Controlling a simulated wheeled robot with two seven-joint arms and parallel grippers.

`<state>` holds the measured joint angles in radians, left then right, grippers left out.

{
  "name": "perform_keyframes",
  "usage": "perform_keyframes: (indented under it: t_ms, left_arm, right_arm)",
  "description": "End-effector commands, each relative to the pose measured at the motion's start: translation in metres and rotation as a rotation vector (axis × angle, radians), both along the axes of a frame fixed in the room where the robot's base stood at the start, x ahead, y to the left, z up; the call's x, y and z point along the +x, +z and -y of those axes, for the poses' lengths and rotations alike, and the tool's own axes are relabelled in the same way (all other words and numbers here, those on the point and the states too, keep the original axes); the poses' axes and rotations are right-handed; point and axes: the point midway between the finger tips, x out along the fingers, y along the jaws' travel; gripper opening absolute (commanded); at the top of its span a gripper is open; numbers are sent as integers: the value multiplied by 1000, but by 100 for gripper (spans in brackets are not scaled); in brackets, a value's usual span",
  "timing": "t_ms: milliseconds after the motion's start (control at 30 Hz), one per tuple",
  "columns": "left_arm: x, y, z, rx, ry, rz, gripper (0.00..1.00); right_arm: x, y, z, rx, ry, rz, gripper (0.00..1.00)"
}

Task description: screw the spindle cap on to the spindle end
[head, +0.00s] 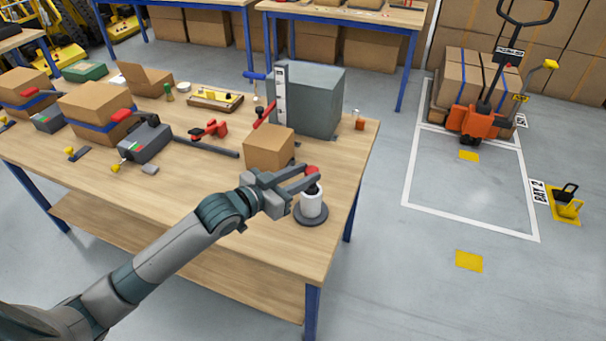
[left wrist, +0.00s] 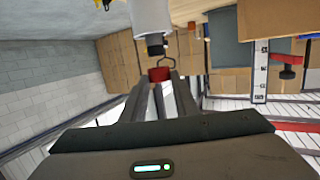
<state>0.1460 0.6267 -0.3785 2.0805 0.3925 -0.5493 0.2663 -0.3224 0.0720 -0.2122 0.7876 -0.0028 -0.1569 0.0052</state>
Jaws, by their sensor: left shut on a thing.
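My left gripper (head: 312,174) is shut on the red spindle cap (head: 313,169), at the right front part of the workbench. In the left wrist view the red cap (left wrist: 160,74) sits between the fingertips. A white roll (head: 312,206) stands upright on a round dark base (head: 310,221) under the fingers. The black spindle end (left wrist: 155,42) sticks out of the roll in the left wrist view. The cap appears beside the spindle end's tip there, with a small gap in the picture. The head view does not show clearly whether they touch. My right gripper is not in view.
A cardboard box (head: 268,148) stands close behind my left gripper. A large grey block (head: 312,100) with a white upright scale (head: 281,95) is farther back. Red clamps, scanners and boxes lie to the left. The bench's right edge is close to the roll's base.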

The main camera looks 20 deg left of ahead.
Motion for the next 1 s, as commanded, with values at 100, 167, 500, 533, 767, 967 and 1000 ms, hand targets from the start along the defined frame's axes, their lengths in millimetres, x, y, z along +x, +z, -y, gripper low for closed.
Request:
perform_keyframes:
  t_ms: [100,167,500,533,767,967,1000]
  left_arm:
    - [0,0,0,0,0,0,3]
    - [0,0,0,0,0,0,3]
    - [0,1,0,3,-9,0,3]
    - [0,1,0,3,-10,0,3]
    - [0,0,0,3,-16,2,3]
    - [0,0,0,4,-15,2,3]
    - [0,0,0,4,-15,2,3]
  right_arm:
    - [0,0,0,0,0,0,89]
    - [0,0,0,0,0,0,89]
    - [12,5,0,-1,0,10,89]
    - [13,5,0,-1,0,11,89]
    - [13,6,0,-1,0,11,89]
    - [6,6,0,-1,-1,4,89]
    - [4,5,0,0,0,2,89]
